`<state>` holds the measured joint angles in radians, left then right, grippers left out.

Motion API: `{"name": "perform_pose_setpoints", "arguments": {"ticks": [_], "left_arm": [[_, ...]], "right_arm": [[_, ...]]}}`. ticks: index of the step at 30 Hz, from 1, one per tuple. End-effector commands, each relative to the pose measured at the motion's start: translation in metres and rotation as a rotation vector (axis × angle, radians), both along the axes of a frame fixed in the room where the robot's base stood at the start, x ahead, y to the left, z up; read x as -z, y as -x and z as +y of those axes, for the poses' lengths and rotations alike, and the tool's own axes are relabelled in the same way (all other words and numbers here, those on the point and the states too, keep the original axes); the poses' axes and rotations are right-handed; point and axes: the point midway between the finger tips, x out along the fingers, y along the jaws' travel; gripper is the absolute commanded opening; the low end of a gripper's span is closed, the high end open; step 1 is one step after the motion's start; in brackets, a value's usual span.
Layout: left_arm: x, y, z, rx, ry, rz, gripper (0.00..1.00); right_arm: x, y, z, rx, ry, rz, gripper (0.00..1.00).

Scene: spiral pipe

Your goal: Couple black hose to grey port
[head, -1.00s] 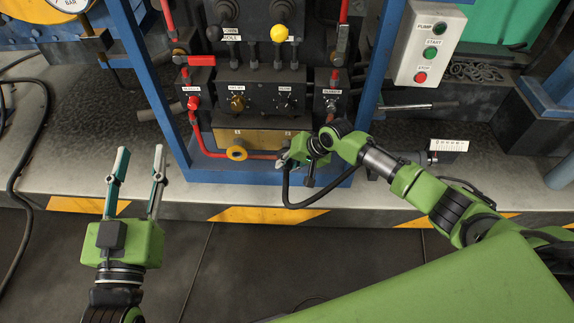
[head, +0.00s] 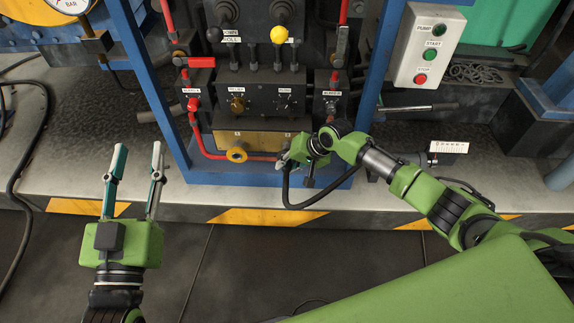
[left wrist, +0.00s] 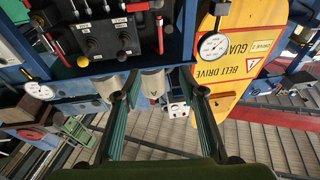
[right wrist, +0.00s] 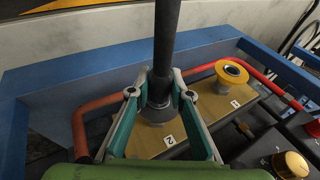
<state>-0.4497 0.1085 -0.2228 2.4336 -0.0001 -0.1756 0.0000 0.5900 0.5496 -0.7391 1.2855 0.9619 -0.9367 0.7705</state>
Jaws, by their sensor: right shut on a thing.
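The black hose (right wrist: 166,45) runs down between the fingers of my right gripper (right wrist: 160,92) in the right wrist view. Its end meets the grey port (right wrist: 155,117) on the brass block, by the label 2; whether it is fully seated I cannot tell. The hose also shows in the head view (head: 305,206), looping below the gripper. My right gripper (head: 287,158) is shut on the hose and hides the grey port in the head view. My left gripper (head: 138,163) is open and empty, above the ledge at the left; its spread fingers also show in the left wrist view (left wrist: 157,95).
A yellow port (head: 237,153) sits to the left on the same block (head: 262,138). A red pipe (head: 203,145) curves around the block. The blue frame (head: 372,85) stands on both sides. A push-button box (head: 428,45) is at the right.

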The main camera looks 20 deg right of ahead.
Motion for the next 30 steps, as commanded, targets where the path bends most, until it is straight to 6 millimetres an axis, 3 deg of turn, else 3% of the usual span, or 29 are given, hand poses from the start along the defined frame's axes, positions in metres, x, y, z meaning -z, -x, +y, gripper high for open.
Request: {"name": "perform_pose_setpoints", "arguments": {"ticks": [30], "left_arm": [[0.0098, -0.0017, 0.0014, -0.004, -0.014, 0.049, 0.38]], "right_arm": [[-0.0069, -0.0080, -0.0047, 0.009, 0.002, -0.021, 0.00]]}}
